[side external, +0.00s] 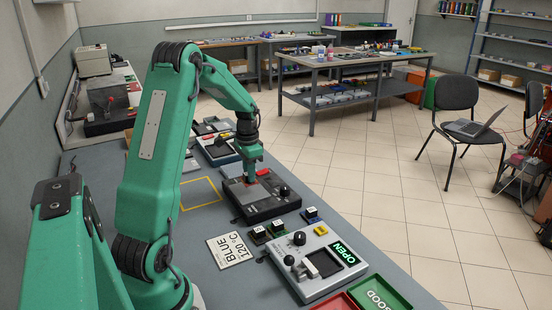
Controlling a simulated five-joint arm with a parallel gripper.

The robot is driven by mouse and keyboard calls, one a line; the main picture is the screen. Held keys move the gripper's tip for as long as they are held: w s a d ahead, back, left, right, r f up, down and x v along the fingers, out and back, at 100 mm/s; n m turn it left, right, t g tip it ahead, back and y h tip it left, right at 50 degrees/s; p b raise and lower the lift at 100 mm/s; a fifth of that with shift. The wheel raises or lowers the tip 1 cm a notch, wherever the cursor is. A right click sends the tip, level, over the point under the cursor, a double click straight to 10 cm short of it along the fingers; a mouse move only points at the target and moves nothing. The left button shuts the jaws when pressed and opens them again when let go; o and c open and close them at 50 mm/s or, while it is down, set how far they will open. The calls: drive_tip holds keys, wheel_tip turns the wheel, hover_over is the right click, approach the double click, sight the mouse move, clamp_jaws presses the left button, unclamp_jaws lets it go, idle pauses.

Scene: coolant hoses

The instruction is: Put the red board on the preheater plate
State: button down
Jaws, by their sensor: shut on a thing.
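My gripper (252,178) points down over a dark box-shaped unit with a knob (263,207), which looks like the preheater. A small red piece (263,172), seemingly the red board, shows at the fingers, and the gripper is shut on it. The fingers hide much of it, and I cannot tell whether it touches the plate (240,191) on top of the unit.
A yellow outlined area (203,207) is empty.

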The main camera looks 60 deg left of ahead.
drive_tip(key=shift+f, duration=1.5)
drive_tip(key=shift+f, duration=0.1)
drive_tip(key=c, duration=1.3)
unclamp_jaws()
drive_tip(key=shift+o, duration=0.2)
wheel_tip(320, 180, up, 12)
